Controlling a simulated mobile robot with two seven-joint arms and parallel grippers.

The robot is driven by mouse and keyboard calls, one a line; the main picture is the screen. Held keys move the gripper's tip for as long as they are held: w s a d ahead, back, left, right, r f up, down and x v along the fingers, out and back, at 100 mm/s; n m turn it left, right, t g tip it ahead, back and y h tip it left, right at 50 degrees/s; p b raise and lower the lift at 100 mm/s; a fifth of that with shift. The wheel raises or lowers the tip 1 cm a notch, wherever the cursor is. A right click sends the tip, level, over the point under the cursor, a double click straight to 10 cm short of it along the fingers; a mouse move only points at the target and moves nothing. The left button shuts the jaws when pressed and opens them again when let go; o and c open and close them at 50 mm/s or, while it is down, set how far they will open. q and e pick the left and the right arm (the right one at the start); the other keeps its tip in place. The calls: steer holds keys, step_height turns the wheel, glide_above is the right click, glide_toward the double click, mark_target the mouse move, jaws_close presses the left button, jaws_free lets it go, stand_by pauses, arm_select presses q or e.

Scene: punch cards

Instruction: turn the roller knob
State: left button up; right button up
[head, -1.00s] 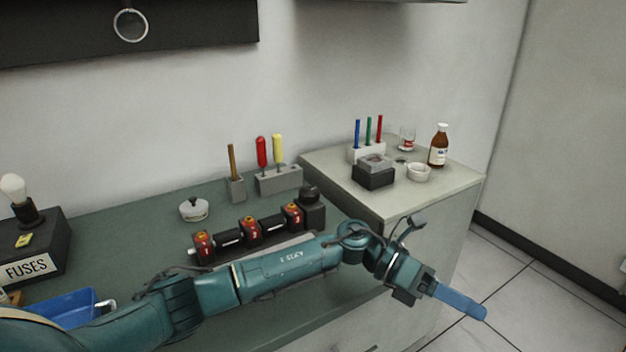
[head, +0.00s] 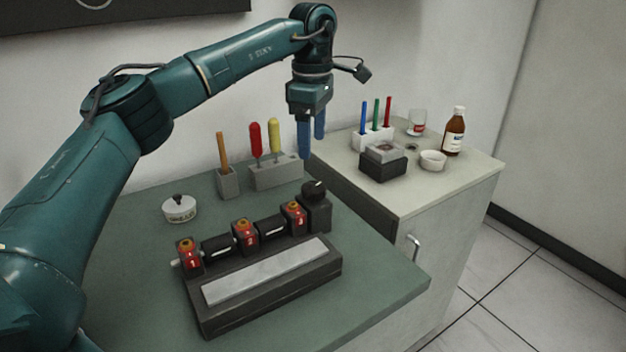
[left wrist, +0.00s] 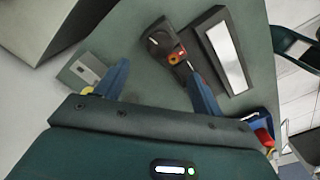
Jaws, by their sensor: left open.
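The roller device stands on the green bench top, a row of black roller sections with red blocks numbered 1, 2 and 3 (head: 245,235). The black roller knob (head: 314,190) sits on a dark block at the row's right end. In the left wrist view the knob (left wrist: 158,40) shows beyond the fingers, near a red block. My left gripper (head: 312,150) points down with its two blue fingers apart and empty, above and behind the knob in the head view. It is not touching the knob. In the left wrist view the open fingers (left wrist: 158,82) straddle bare bench. My right gripper is out of view.
A dark tray with a pale strip (head: 266,271) lies in front of the rollers. Screwdrivers stand in a grey holder (head: 275,172) behind. A small white lidded pot (head: 180,209) is at left. The side cabinet (head: 440,191) holds pens, a bottle and a bowl.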

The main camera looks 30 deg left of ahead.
mark_target(312, 187)
arm_select(q)
step_height(312, 187, down, 9)
steer(key=shift+f, duration=0.7)
steer(key=c, duration=1)
steer(key=shift+r+n+p, duration=0.1)
steer(key=shift+n+p, duration=0.25)
steer(key=shift+n, duration=0.05)
